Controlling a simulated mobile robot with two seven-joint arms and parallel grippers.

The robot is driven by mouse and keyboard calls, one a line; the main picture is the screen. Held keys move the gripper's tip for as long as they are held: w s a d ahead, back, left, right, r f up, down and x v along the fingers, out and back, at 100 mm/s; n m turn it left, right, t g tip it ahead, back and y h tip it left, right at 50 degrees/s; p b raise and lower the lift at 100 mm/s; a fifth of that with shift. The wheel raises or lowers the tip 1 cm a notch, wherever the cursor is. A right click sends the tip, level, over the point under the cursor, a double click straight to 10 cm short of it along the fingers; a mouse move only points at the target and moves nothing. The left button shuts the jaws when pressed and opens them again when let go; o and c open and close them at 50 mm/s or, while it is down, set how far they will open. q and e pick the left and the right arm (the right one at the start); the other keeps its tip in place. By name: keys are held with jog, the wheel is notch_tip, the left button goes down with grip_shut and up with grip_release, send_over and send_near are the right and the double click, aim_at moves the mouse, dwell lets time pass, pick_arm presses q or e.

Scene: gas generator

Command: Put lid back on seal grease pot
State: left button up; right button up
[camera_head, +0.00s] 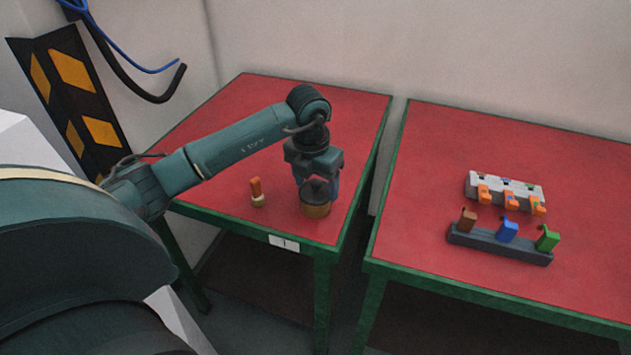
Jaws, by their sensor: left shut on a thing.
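The seal grease pot (316,210) is a small round brown pot near the front right of the left red table. A dark pointed lid (317,190) is at the pot's mouth. I cannot tell whether it rests on the rim or is just above it. My left gripper (318,180) points down over the pot and is shut on the lid. Its fingers partly hide the lid's top. My right gripper is not in view.
A small orange-handled item with a pale base (257,194) stands left of the pot. The right red table (430,170), across a narrow gap, holds a grey-white rack (512,186) with orange parts and a dark rack (500,246) with brown, blue and green parts.

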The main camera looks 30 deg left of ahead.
pick_arm(q)
jog(key=o, duration=1.1)
jog(key=shift+c, duration=0.2)
jog(key=shift+o, duration=0.4)
jog(key=shift+r+p, duration=2.55)
jog(key=shift+r, duration=0.95)
jog(key=shift+c, duration=0.2)
grip_shut()
